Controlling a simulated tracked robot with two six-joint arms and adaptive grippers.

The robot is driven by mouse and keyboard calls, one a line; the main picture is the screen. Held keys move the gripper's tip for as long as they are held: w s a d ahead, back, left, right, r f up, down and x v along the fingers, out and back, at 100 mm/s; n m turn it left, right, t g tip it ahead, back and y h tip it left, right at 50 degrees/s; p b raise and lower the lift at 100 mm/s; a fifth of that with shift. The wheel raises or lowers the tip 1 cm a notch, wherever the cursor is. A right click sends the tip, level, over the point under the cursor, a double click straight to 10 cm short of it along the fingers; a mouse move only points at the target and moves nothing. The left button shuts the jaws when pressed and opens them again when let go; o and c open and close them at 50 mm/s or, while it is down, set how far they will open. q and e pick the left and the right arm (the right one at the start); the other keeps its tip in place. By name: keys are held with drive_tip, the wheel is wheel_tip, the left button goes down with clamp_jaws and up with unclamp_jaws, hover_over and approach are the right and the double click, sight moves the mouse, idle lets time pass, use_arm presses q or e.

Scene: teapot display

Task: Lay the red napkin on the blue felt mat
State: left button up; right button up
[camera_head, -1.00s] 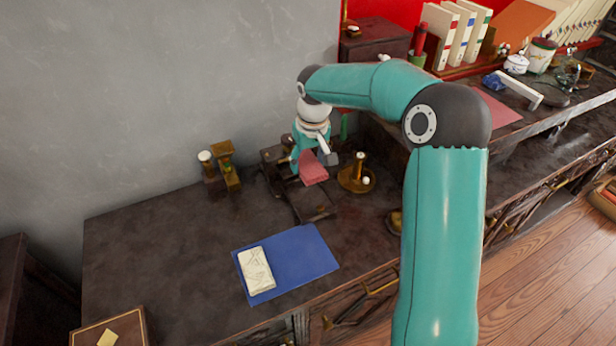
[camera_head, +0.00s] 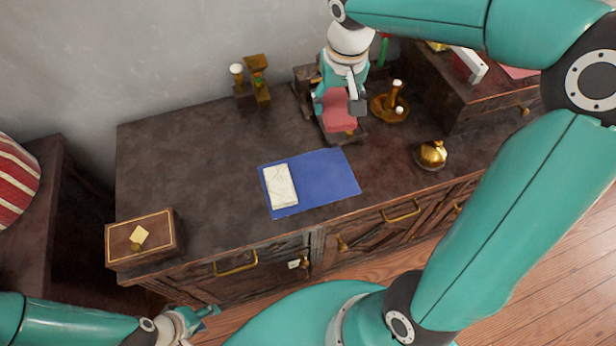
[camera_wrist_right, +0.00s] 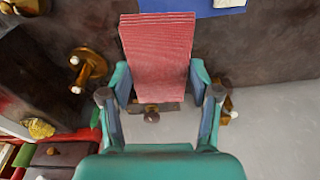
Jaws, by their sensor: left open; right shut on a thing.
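The red napkin (camera_head: 340,114), a folded pad, is held by my right gripper (camera_head: 338,98) above a dark wooden stand at the back of the desk. In the right wrist view the napkin (camera_wrist_right: 157,50) sticks out between the fingers of the right gripper (camera_wrist_right: 160,86), which is shut on it. The blue felt mat (camera_head: 330,178) lies flat on the desk, nearer the front than the napkin and apart from it. Its edge shows at the top of the right wrist view (camera_wrist_right: 190,8). My left gripper (camera_head: 198,320) is open and empty, low in front of the desk.
A white patterned block (camera_head: 280,186) lies on the mat's left part; its right part is bare. A brass candle holder (camera_head: 391,104) and a golden round object (camera_head: 432,154) stand to the right. A brown box (camera_head: 143,240) sits at the front left corner.

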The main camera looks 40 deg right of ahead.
sight(321, 175)
drive_tip(key=shift+n, duration=0.6)
drive_tip(key=s+a, duration=0.1)
drive_tip(key=s+a+r, duration=0.1)
drive_tip(key=a, duration=0.1)
drive_tip(key=shift+s+a+b, duration=0.2)
drive_tip(key=shift+a+b, duration=0.1)
drive_tip(key=shift+a+r, duration=0.1)
drive_tip(key=shift+a, duration=0.15)
wheel_tip(321, 175, down, 15)
drive_tip(key=b, duration=0.3)
drive_tip(key=shift+w+f, duration=0.15)
drive_tip(key=shift+f, duration=0.05)
drive_tip(key=shift+f+b, duration=0.45)
drive_tip(key=shift+f, duration=1.55)
drive_tip(key=shift+a+f, duration=0.1)
drive_tip(key=o, duration=1.1)
drive_tip(key=shift+o, duration=0.2)
